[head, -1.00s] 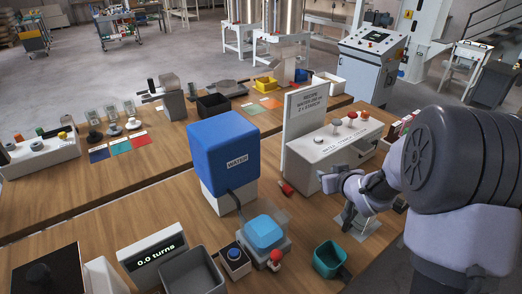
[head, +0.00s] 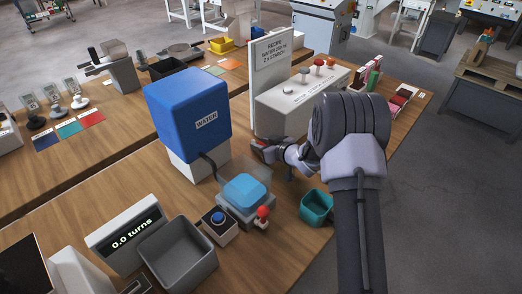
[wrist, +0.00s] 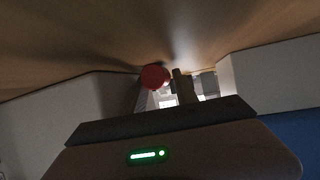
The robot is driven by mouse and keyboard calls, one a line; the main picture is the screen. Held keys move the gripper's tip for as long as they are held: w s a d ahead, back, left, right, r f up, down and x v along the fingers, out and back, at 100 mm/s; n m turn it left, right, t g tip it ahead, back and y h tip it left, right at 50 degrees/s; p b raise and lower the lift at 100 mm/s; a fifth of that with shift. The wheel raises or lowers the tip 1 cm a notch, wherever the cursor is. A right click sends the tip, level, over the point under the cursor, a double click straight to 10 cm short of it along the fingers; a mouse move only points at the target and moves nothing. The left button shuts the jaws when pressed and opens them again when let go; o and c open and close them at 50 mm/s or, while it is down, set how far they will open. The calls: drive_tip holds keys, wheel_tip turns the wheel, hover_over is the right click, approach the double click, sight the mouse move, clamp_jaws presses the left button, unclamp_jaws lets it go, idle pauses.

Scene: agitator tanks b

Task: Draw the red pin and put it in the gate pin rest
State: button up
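A small red-topped upright piece (head: 263,213) stands at the right front of the blue dosing basin (head: 245,190); I cannot tell whether it is the pin. Another small red thing (head: 259,142) lies on the table right of the blue water tank, at my gripper (head: 268,151). My gripper is low over the table and points left. In the wrist view a round red end (wrist: 153,77) shows at the tips of my gripper (wrist: 160,88), close to the thin fingers. Whether they hold it is unclear. I cannot identify the pin rest.
The blue water tank (head: 190,112) stands left of my gripper. A white recipe sign (head: 270,82) and a white station with knobs (head: 300,98) stand behind it. A teal bin (head: 316,207) is in front, near the table edge. A grey bin (head: 178,255) and a turns display (head: 125,232) are front left.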

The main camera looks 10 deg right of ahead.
drive_tip(key=shift+r, duration=0.1)
clamp_jaws()
wheel_tip(320, 180, up, 18)
drive_tip(key=p, duration=0.8)
drive_tip(key=s+r+m+t+h+b, duration=0.1)
drive_tip(key=s+r+m+h, duration=0.15)
drive_tip(key=s, duration=0.45)
drive_tip(key=s+r+m+h+b, duration=0.1)
drive_tip(key=s+r+m+h, duration=0.15)
drive_tip(key=s, duration=0.35)
drive_tip(key=w+f+n+y, duration=0.1)
drive_tip(key=w, duration=0.3)
drive_tip(key=w+f+n+y+p, duration=0.1)
drive_tip(key=w+f+n+y, duration=0.1)
drive_tip(key=w, duration=0.2)
drive_tip(key=w+f+n+g+y+p, duration=0.1)
drive_tip(key=w+f+n+y, duration=0.1)
drive_tip(key=w, duration=0.3)
